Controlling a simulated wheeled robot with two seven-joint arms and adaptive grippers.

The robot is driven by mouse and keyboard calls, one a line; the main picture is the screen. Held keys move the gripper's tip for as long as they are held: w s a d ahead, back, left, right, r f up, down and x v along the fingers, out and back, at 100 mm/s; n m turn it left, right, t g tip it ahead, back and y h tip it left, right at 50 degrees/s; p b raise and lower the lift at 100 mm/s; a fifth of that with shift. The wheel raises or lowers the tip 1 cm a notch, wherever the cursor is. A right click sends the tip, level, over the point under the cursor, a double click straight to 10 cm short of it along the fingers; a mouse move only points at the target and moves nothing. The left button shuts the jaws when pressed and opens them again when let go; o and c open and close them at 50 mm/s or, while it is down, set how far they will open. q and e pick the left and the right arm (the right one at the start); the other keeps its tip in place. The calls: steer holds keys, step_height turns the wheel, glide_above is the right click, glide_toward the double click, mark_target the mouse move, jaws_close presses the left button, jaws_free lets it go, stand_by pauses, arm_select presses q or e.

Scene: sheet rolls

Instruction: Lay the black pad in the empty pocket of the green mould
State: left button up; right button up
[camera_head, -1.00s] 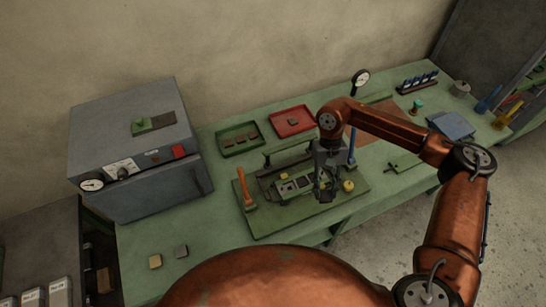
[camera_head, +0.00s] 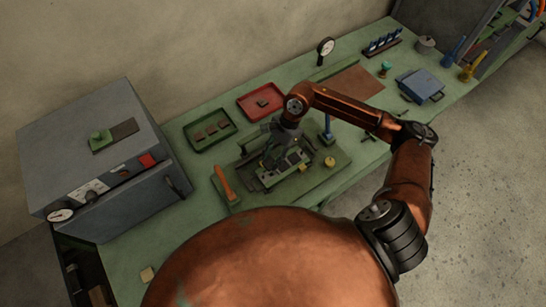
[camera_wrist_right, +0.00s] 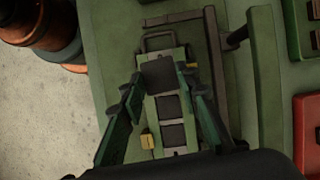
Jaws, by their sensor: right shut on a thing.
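The green mould (camera_head: 287,172) lies on the green board (camera_head: 335,170) at the bench's middle. In the right wrist view the mould (camera_wrist_right: 185,148) runs lengthwise below the fingers, with dark squares in its nearer pockets. My right gripper (camera_wrist_right: 160,82) is shut on the black pad (camera_wrist_right: 158,74). The pad is over the mould's far end, beside the wire handle, and covers what is under it there. I cannot tell whether it touches the mould. In the head view my right gripper (camera_head: 275,147) is above the mould's far-left part. My left gripper is not in view.
A green tray (camera_head: 186,133) and a red tray (camera_head: 242,103) lie behind.

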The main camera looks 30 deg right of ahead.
steer(key=shift+s+d+m, duration=0.2)
steer(key=shift+d+m, duration=0.05)
steer(key=shift+m, duration=0.25)
steer(key=shift+w+f, duration=0.2)
steer(key=shift+f, duration=0.2)
steer(key=shift+s+f+b, duration=0.1)
steer(key=shift+f+b, duration=0.25)
steer(key=shift+f, duration=0.15)
steer(key=shift+f+b, duration=0.8)
steer(key=shift+f, duration=1.1)
steer(key=shift+f+b, duration=0.95)
steer(key=shift+f, duration=0.2)
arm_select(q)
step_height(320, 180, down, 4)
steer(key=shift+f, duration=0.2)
arm_select(e)
steer(key=shift+f, duration=0.1)
steer(key=shift+s+f, duration=0.1)
steer(key=o, duration=1)
steer(key=shift+o, duration=0.2)
